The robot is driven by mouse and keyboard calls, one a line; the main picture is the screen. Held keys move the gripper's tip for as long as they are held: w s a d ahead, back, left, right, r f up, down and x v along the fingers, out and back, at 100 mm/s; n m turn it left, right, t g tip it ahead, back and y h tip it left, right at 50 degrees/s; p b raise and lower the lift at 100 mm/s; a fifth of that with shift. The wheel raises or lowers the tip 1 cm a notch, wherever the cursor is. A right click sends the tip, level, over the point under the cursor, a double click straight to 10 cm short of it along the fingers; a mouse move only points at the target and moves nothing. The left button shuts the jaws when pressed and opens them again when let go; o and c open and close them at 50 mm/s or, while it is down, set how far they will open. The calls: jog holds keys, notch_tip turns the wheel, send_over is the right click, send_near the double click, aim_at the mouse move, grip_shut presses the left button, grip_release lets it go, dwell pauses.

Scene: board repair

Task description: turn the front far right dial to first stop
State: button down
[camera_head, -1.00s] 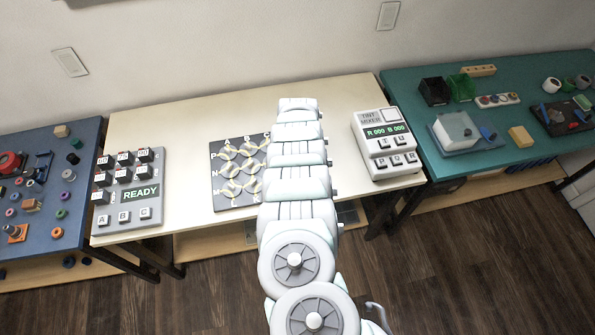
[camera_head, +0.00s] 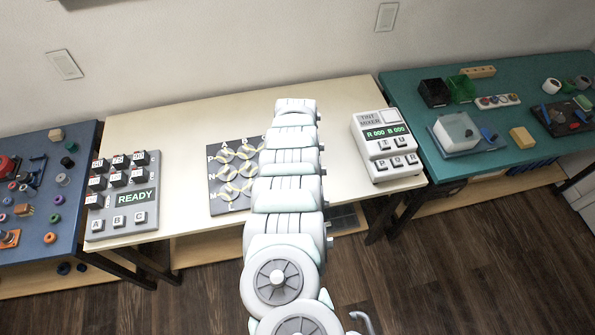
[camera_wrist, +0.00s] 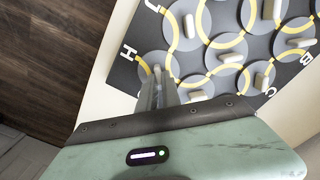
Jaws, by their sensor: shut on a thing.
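The dial board (camera_head: 215,160) is a dark square panel on the cream table, with grey round dials, yellow track lines and white letters. My arm covers its right part in the head view. The board also shows in the wrist view (camera_wrist: 180,62). There my gripper (camera_wrist: 158,76) is at the dial by the letter H, near the board's edge. Its fingers are shut on that dial's pale knob (camera_wrist: 157,68), and only the knob's tip shows between them. Neighbouring dials (camera_wrist: 188,26) carry pale bar knobs at different angles. My gripper is hidden in the head view.
A keypad box (camera_head: 124,196) reading READY stands left on the cream table (camera_head: 180,120). A tint mixer box (camera_head: 384,145) stands at its right. A blue table (camera_head: 40,225) at left and a green table (camera_head: 500,130) at right hold small parts.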

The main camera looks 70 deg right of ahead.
jog(key=c, duration=1.5)
grip_release()
jog(key=shift+c, duration=0.2)
notch_tip(320, 180, up, 11)
jog(key=shift+f, duration=0.15)
